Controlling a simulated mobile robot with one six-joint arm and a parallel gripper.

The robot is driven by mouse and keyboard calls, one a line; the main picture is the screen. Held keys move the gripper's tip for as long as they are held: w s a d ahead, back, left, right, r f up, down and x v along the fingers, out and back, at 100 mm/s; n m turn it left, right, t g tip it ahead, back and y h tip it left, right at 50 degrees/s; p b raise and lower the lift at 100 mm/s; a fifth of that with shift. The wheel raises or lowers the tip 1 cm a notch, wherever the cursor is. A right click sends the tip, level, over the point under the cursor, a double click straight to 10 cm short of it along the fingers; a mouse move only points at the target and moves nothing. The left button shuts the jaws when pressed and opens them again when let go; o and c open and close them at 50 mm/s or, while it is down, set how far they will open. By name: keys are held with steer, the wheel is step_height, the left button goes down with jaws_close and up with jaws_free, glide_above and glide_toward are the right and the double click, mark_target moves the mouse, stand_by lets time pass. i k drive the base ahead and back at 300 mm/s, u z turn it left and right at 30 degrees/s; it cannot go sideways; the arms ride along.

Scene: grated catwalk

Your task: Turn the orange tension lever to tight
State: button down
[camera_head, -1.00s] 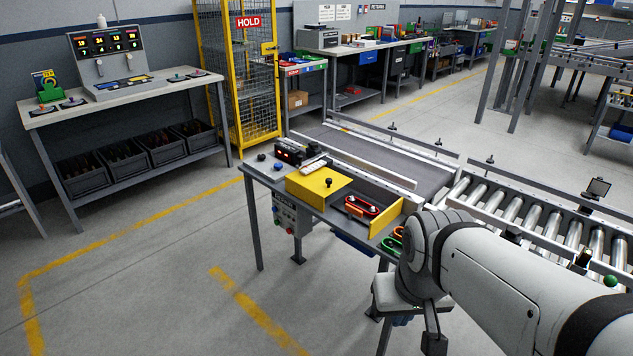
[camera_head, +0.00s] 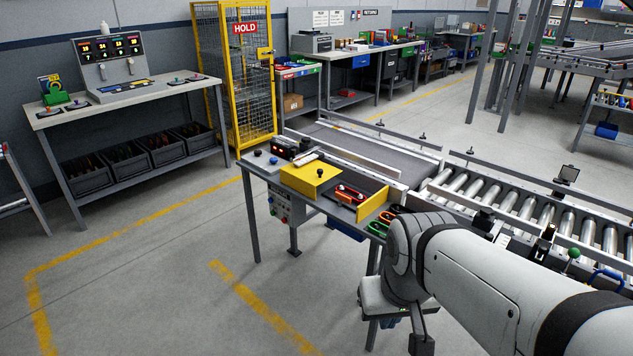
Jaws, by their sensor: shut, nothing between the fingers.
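A small orange piece (camera_head: 345,198) lies beside a red and black looped part (camera_head: 350,192) in the yellow-walled tray on the bench. I cannot tell whether this orange piece is the tension lever, and no lever with a tight mark can be read. My arm fills the lower right, with its joint in front of the bench's near right corner. My gripper's fingers cannot be made out; the arm hides part of the bench's right end.
The bench (camera_head: 262,167) carries a yellow box (camera_head: 311,177) with a black knob and green-handled loops (camera_head: 378,229). A belt conveyor (camera_head: 375,147) and roller conveyor (camera_head: 548,208) run behind it. A yellow cage (camera_head: 236,80) stands at the back.

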mark_target(342, 198)
steer(key=u, duration=0.1)
steer(key=k, duration=0.5)
steer(key=z, duration=0.2)
steer(key=i, duration=0.85)
steer(key=u, duration=0.05)
steer(key=k, duration=0.5)
steer(key=u, duration=0.45)
steer(key=i, duration=1.7)
steer(key=z, duration=0.3)
